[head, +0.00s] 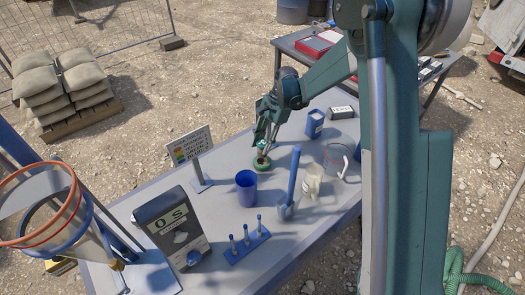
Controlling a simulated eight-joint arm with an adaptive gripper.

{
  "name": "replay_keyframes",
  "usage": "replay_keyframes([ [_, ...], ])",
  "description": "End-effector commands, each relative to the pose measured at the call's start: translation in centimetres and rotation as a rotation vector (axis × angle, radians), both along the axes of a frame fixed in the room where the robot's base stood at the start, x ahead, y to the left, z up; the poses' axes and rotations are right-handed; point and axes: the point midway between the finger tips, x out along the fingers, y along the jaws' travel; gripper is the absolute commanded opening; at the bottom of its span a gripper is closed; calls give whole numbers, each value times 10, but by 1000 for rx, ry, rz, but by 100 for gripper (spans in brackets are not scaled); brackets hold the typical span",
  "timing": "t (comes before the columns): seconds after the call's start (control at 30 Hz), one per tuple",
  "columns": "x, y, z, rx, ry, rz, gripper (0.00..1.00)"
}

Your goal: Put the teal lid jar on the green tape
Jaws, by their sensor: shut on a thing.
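My gripper (264,144) points down over the far middle of the grey table (225,215). It is shut on a small jar, which I take to be the teal lid jar; the fingers hide most of it, and its lid is hard to make out. The green tape (262,167) lies flat on the table directly below the fingertips. The jar's lower end is at or just above the tape; I cannot tell whether they touch.
A blue cup (246,188), a blue scoop (288,190), a pale jar (311,184) and a clear jug (336,163) stand in front and to the right. A blue container (315,124) stands behind. A grey box (172,225) and blue peg rack (247,247) are nearer.

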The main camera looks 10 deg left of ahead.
Motion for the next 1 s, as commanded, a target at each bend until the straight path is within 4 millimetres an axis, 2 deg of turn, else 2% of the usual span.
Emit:
replay_keyframes([
  [0.4,0,0,-38,0,0,0,15],
  [0.87,0,0,-42,0,0,0,15],
  [0.9,0,0,-43,0,0,0,30],
  [1.0,0,0,-42,0,0,0,43],
])
